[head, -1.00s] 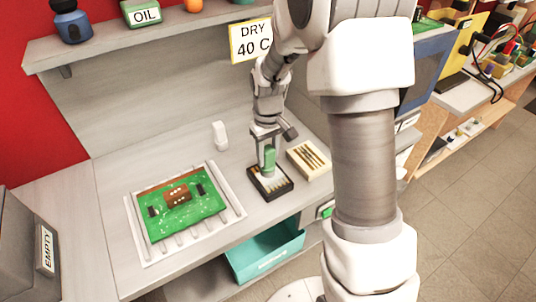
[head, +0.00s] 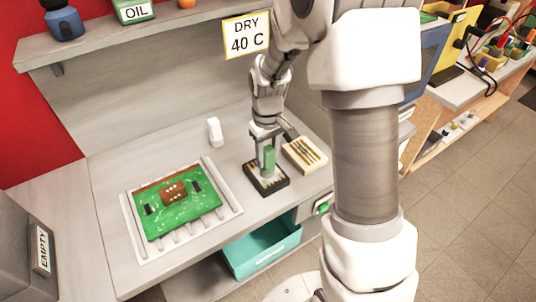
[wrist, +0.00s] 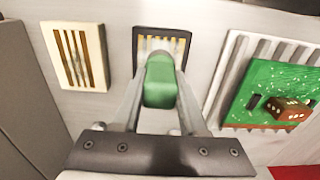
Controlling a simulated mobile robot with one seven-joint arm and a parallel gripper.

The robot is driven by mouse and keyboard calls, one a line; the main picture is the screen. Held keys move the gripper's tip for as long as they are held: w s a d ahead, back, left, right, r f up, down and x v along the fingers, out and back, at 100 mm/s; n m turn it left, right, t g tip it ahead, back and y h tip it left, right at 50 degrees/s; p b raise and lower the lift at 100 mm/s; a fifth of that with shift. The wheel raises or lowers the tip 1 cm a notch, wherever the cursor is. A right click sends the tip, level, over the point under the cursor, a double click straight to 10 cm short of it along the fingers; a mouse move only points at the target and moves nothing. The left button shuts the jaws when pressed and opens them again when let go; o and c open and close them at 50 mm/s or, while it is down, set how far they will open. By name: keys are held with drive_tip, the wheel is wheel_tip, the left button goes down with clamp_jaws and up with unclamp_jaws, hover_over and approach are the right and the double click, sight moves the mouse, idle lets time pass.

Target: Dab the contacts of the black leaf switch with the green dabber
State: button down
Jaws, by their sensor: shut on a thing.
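My gripper (head: 267,146) is shut on the green dabber (head: 269,158), which stands upright between the fingers. The dabber also shows large in the wrist view (wrist: 160,82). The green circuit board (head: 192,212) lies on a white ribbed rack to the left. On it are a brown block with pale dots (head: 173,192) and two small black parts, one at the left (head: 149,209) and one at the right (head: 196,186).
A small white object (head: 214,132) stands behind, toward the wall. A teal bin (head: 262,250) sits below the bench edge. The bench between rack and tray is clear.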

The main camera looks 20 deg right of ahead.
drive_tip(key=shift+r, duration=0.1)
wheel_tip(320, 180, up, 5)
drive_tip(key=p, duration=0.4)
drive_tip(key=shift+r, duration=0.1)
idle(0.4)
